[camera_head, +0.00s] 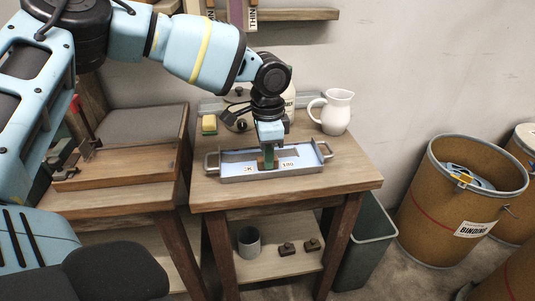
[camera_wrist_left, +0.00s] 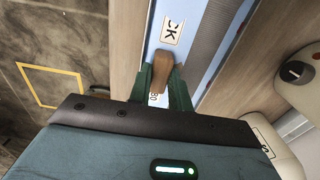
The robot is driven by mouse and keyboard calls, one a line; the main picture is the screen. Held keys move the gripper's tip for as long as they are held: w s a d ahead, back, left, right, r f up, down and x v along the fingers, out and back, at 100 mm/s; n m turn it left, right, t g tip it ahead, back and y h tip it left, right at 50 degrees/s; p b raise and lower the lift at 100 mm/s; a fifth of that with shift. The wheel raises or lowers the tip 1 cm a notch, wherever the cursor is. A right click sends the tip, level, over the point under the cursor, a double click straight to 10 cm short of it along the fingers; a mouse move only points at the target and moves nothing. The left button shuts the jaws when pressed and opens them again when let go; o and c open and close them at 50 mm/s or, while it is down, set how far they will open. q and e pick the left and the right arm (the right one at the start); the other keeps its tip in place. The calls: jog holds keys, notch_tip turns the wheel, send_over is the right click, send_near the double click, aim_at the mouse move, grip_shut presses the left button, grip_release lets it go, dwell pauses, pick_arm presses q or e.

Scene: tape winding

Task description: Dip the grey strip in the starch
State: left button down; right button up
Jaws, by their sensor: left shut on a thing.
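A shallow grey metal tray (camera_head: 300,167) with a handle at each end sits on the right wooden table. Its inside looks pale blue and has small white labels; it also shows in the left wrist view (camera_wrist_left: 188,75). My left gripper (camera_head: 267,160) is low over the middle of the tray, pointing down. In the left wrist view its green fingers (camera_wrist_left: 163,85) are shut on a small brown wooden piece (camera_wrist_left: 163,68). A dark grey band (camera_wrist_left: 220,30) runs along the blue there; I cannot tell whether it is the strip or part of the tray. My right gripper is not in view.
A white jug (camera_head: 337,112) stands behind the tray at the right. A yellow sponge-like block (camera_head: 209,124) lies behind at the left. A grey bin (camera_head: 367,245) and a brown drum (camera_head: 450,215) stand right of the table. The table's front right corner is clear.

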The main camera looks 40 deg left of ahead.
pick_arm(q)
jog(key=shift+r+p, duration=0.3)
jog(key=shift+r, duration=0.35)
jog(key=shift+r+p, duration=0.6)
jog(key=shift+r, duration=0.5)
jog(key=shift+r+p, duration=0.55)
jog(key=shift+r, duration=0.6)
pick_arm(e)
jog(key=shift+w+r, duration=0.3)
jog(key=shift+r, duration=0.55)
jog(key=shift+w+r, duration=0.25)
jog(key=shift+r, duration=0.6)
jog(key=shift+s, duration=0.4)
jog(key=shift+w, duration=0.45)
